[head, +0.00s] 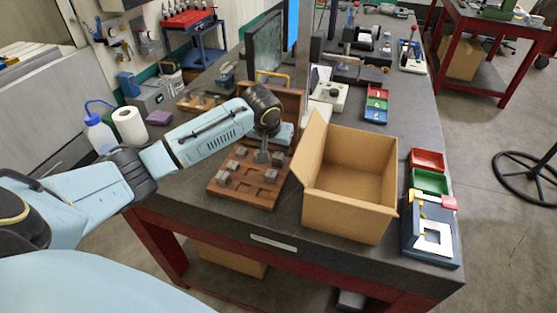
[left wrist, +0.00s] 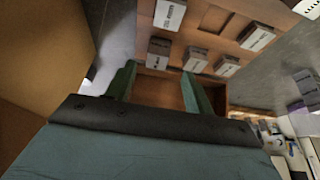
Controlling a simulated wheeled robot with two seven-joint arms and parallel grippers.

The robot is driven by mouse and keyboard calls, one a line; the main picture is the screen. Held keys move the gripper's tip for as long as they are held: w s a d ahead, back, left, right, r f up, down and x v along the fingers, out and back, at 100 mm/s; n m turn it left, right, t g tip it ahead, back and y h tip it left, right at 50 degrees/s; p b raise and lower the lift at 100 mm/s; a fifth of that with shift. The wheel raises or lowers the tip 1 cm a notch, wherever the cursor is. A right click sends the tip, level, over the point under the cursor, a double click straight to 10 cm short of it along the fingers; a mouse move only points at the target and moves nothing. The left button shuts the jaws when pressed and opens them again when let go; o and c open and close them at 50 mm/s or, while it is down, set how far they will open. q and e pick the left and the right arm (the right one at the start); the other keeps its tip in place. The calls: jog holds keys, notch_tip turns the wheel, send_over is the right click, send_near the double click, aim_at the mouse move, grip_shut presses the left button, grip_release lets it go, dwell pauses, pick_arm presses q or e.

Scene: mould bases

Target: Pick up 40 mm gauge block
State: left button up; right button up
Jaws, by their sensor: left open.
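A wooden tray (head: 243,196) with several grey metal gauge blocks stands on the dark bench, left of the cardboard box. The blocks carry printed labels in the left wrist view, such as one block (left wrist: 195,60) near the fingertips and another (left wrist: 159,50) to its left. The labels are too small and tilted to read, so I cannot tell which is the 40 mm gauge block. My left gripper (head: 267,157) is over the tray, pointing down. In the left wrist view the left gripper (left wrist: 158,72) has its fingers apart with nothing between them, over bare wood. The right gripper is out of view.
An open cardboard box (head: 350,209) stands close to the right of the tray, and shows at the left of the wrist view (left wrist: 40,50). Red (head: 427,160) and green bins (head: 430,182) lie farther right. A paper roll (head: 129,127) stands beyond my left arm.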

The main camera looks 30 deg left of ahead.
aim_at(278, 155)
pick_arm(q)
jog(key=shift+w+f, duration=0.25)
jog(key=shift+f, duration=0.3)
jog(key=x, duration=0.3)
jog(key=shift+w+d+f, duration=0.15)
jog(key=shift+w, duration=0.05)
jog(key=shift+w+f, duration=0.1)
jog(key=shift+f, duration=0.3)
grip_shut()
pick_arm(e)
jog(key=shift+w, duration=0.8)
